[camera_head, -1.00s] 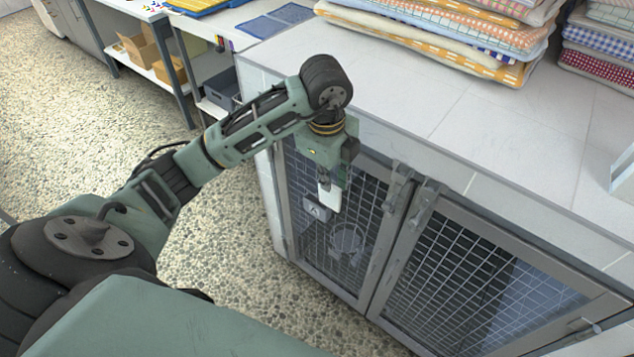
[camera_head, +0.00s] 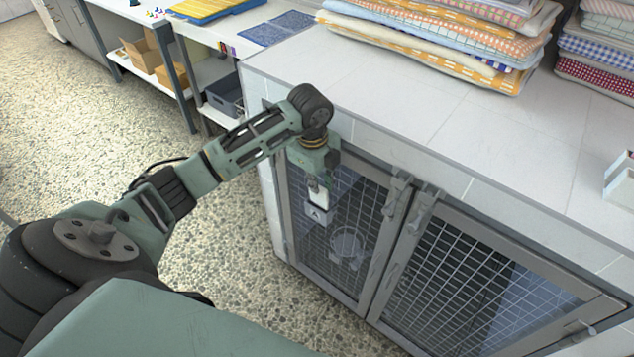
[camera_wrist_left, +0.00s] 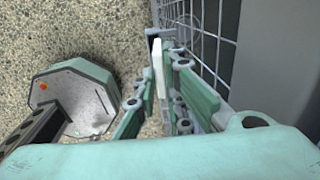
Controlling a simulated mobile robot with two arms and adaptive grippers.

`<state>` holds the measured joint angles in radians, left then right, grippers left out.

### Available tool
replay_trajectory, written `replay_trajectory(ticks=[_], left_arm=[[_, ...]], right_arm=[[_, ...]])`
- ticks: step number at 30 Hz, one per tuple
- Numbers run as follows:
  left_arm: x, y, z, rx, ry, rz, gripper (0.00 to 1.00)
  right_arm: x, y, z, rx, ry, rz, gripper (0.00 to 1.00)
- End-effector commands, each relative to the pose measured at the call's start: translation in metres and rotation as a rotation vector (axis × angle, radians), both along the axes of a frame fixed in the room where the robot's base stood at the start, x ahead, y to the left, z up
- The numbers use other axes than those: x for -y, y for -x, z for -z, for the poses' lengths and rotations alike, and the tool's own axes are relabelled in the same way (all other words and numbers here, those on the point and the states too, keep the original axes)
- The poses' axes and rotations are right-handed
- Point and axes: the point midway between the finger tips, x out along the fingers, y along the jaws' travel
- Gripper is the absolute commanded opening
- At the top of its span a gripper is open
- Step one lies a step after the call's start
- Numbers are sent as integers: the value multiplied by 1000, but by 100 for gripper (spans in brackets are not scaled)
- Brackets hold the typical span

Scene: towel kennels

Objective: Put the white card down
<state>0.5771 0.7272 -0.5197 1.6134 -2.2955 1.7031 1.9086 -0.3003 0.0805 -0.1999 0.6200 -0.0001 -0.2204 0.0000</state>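The white card (camera_head: 319,198) hangs below my left gripper (camera_head: 318,183), upright, in front of the left mesh kennel door (camera_head: 345,235). A small grey plate marked "A" (camera_head: 316,214) on that door is just below the card; I cannot tell whether the two touch. In the left wrist view, the card (camera_wrist_left: 160,70) shows nearly edge-on between the fingers of the left gripper (camera_wrist_left: 157,103), close to the right-hand finger. The gripper appears shut on the card, though the fingertip contact is partly hidden. My right gripper is not in view.
The white counter (camera_head: 420,115) above the kennels has folded towels (camera_head: 440,40) at the back. The right kennel door (camera_head: 470,270) is shut. Pebbled floor (camera_head: 215,270) is clear on the left.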

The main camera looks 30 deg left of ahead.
Motion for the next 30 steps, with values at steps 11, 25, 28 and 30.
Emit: replay_trajectory(ticks=[11, 25, 28, 30], left_arm=[[2, 3, 7, -12, 1, 2, 28], [1, 6, -46, -4, -1, 2, 28], [1, 8, -68, -3, 0, 3, 28], [1, 10, -82, -4, 1, 1, 28]], right_arm=[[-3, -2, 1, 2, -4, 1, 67], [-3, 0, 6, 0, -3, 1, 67], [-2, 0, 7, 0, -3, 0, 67], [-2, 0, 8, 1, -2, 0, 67]])
